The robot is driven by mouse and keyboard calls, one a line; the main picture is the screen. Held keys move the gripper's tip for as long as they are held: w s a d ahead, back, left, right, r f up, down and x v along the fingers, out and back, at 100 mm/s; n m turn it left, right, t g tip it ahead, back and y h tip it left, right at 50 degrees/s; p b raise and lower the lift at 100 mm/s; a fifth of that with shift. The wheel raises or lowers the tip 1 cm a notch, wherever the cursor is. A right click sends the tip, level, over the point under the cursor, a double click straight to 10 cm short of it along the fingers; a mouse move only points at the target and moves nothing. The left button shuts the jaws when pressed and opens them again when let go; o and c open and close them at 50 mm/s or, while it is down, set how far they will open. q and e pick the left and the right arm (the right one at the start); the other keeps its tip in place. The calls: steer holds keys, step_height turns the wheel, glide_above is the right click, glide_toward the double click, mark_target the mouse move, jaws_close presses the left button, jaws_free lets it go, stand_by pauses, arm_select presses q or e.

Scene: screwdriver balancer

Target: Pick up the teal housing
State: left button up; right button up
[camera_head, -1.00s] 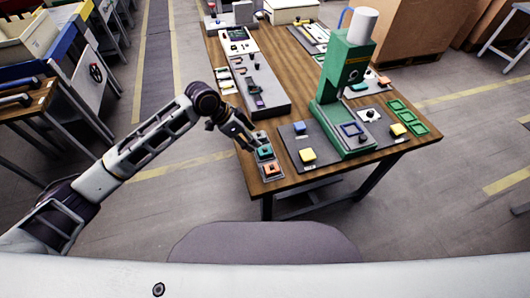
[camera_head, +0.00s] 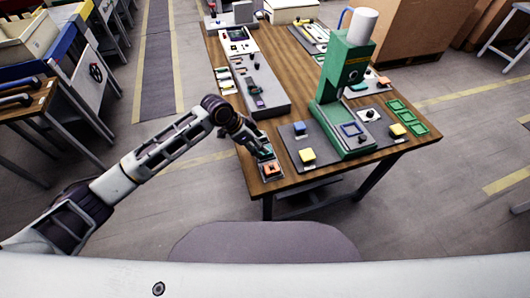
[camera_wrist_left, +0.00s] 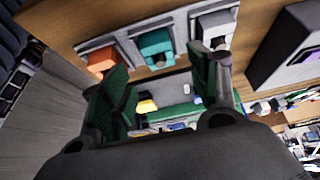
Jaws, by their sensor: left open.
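The teal housing (camera_wrist_left: 157,44) sits in the middle of a row of grey holders in the left wrist view. In the head view it is mostly hidden by my gripper. My left gripper (camera_wrist_left: 160,62) is open, with green pads on its fingers. The teal housing shows between and beyond the fingertips, and I see no grip on it. In the head view my left gripper (camera_head: 261,149) hangs low at the table's near left corner. My right gripper is not in view.
An orange housing (camera_head: 271,169) sits in the neighbouring holder; a grey one (camera_wrist_left: 214,24) is on the other side. A green press (camera_head: 343,90) stands to the right on the wooden table (camera_head: 297,182), beside yellow and blue blocks and green trays (camera_head: 407,116).

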arm_select(q)
steer(key=shift+x, duration=2.1)
steer(key=shift+w, duration=0.1)
steer(key=c, duration=1.1)
